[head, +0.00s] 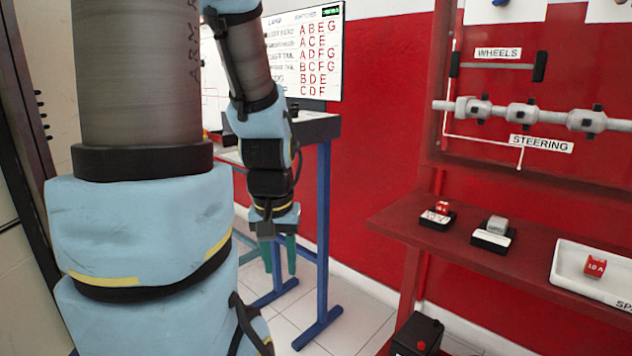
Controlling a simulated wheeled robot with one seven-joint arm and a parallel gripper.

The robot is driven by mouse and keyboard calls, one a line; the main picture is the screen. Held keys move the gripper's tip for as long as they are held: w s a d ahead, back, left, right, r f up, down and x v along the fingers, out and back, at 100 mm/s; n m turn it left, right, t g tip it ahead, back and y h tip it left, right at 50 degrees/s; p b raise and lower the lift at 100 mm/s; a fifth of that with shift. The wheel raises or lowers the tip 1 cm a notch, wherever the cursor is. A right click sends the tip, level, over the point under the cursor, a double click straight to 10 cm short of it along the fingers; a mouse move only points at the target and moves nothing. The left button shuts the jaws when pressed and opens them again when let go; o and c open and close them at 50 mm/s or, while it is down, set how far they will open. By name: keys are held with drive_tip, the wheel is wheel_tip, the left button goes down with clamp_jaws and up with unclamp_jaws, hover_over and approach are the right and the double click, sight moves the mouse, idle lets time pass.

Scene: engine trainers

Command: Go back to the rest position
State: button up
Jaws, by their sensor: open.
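My gripper (279,264) hangs below my blue-sleeved arm near the middle of the head view. Its two teal fingers point down and are apart, with nothing between them. It is in front of the blue-legged stand and left of the red bench, touching neither as far as I can see. My own arm fills much of the left side and hides what lies behind it.
A red bench (400,219) on the right bears two small black holders, one with a red block (442,208), one with a grey block (497,225), and a white tray (567,281) with a red fuse (595,266). A blue-legged stand (323,240) and a black box (417,335) are nearby.

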wheel_tip(320, 180, up, 20)
drive_tip(key=p, duration=1.9)
drive_tip(key=shift+r, duration=0.25)
drive_tip(key=shift+d, duration=0.15)
